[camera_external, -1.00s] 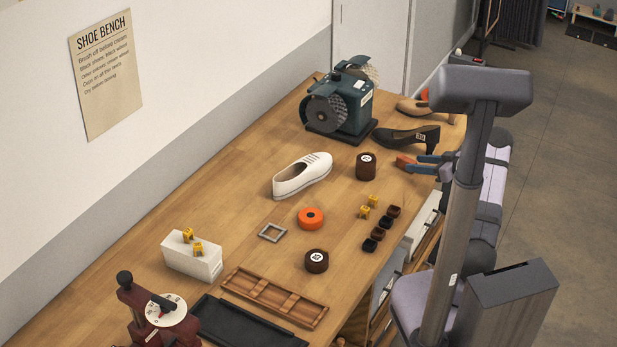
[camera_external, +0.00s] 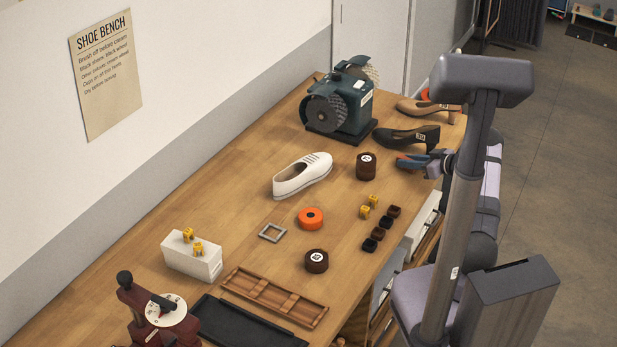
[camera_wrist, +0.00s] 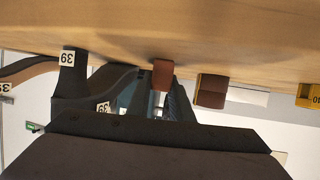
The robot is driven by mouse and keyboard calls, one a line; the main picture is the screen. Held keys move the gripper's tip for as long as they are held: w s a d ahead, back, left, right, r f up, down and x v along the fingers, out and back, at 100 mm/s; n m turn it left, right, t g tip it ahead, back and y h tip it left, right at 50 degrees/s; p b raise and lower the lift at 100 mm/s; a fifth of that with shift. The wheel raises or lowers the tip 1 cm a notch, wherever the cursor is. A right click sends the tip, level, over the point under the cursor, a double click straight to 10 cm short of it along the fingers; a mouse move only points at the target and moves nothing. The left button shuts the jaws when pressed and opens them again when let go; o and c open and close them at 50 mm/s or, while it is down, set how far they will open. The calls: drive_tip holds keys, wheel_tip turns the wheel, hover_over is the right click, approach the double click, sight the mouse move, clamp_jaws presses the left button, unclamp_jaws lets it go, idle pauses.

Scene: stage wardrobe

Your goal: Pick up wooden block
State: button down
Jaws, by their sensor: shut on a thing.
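The wooden block (camera_wrist: 163,74) is small and reddish brown, and shows in the wrist view at the tips of my gripper (camera_wrist: 161,97). The dark fingers are shut on it. In the external view my gripper (camera_external: 412,162), with blue-grey fingers, is at the right edge of the bench, close to the black heeled shoe (camera_external: 405,138). The block is mostly hidden there by the fingers. I cannot tell from these views whether the block touches the bench.
The black shoe and a tan shoe (camera_external: 428,110) lie beside my gripper. A brown tin (camera_external: 366,168) stands to its left. Small dark and yellow cubes (camera_external: 373,201) lie nearer the camera. The teal polishing machine (camera_external: 345,105) stands behind.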

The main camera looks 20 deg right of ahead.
drive_tip(key=shift+r, duration=0.1)
wheel_tip(320, 180, up, 10)
drive_tip(key=shift+f+b, duration=0.1)
drive_tip(key=shift+b, duration=0.7)
drive_tip(key=shift+a, duration=0.1)
